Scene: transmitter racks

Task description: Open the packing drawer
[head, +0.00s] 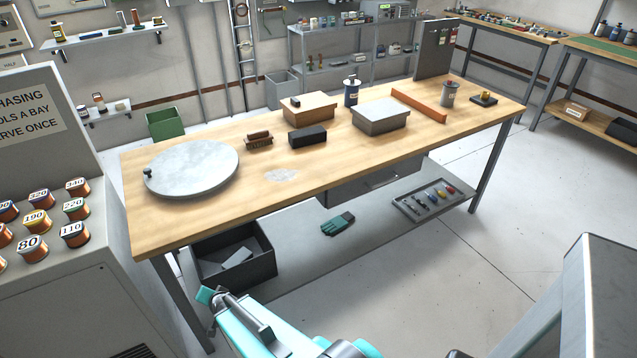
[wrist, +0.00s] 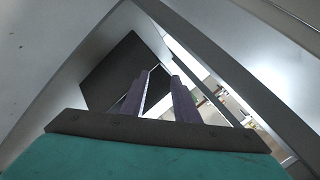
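The packing drawer (head: 372,186) is a grey box slung under the right half of the wooden workbench (head: 300,172), with a thin bar handle on its front. Its front looks shut, close under the tabletop edge. My teal arm shows at the bottom of the head view, in front of the bench and well apart from the drawer; its fingers are not clear there. In the wrist view my gripper (wrist: 160,78) has its two dark fingers apart with nothing between them. A dark flat panel shows beyond them; I cannot tell what it belongs to. The drawer handle is not recognisable there.
A dark open crate (head: 262,268) stands under the bench's left end. A glove (head: 338,224) and a tool tray (head: 412,207) lie on the lower shelf. A grey cabinet (head: 75,290) stands at left.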

